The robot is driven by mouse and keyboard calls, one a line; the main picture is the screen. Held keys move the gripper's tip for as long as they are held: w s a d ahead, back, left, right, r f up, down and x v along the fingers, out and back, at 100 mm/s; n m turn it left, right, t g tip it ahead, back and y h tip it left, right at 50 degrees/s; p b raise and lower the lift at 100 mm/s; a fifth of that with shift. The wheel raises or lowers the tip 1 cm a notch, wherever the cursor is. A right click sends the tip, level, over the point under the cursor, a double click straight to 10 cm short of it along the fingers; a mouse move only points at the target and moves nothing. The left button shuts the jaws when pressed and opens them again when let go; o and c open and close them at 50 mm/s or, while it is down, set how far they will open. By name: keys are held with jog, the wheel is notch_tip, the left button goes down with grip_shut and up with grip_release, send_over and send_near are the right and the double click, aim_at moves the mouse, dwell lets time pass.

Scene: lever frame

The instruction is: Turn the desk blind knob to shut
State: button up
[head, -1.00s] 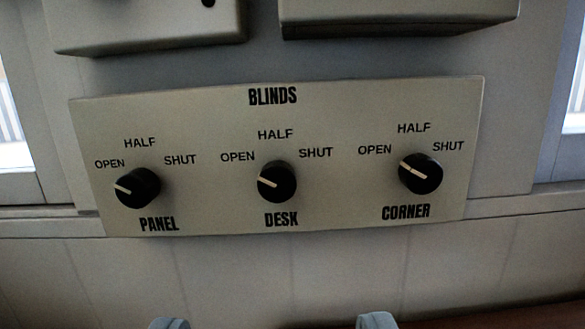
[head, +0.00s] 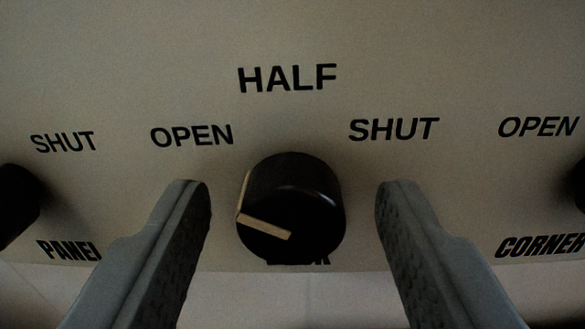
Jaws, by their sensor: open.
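The desk knob (head: 292,205) is black and round, with a pale pointer line at its left side towards OPEN. HALF (head: 287,78) is printed above it, OPEN at its upper left and SHUT (head: 393,129) at its upper right. The DESK label below it is mostly hidden by the knob. My gripper (head: 294,190) is open, with one grey finger on each side of the knob. A gap shows between the knob and each finger, so neither appears to touch it.
The panel knob (head: 15,205) is cut off at the left edge, and the corner knob (head: 579,187) at the right edge. Both stand outside my fingers. The pale blinds plate (head: 450,60) fills most of the view, with a tiled wall (head: 270,300) below.

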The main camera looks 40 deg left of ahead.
jog(key=shift+w+a, duration=0.15)
jog(key=c, duration=1)
jog(key=shift+o, duration=0.2)
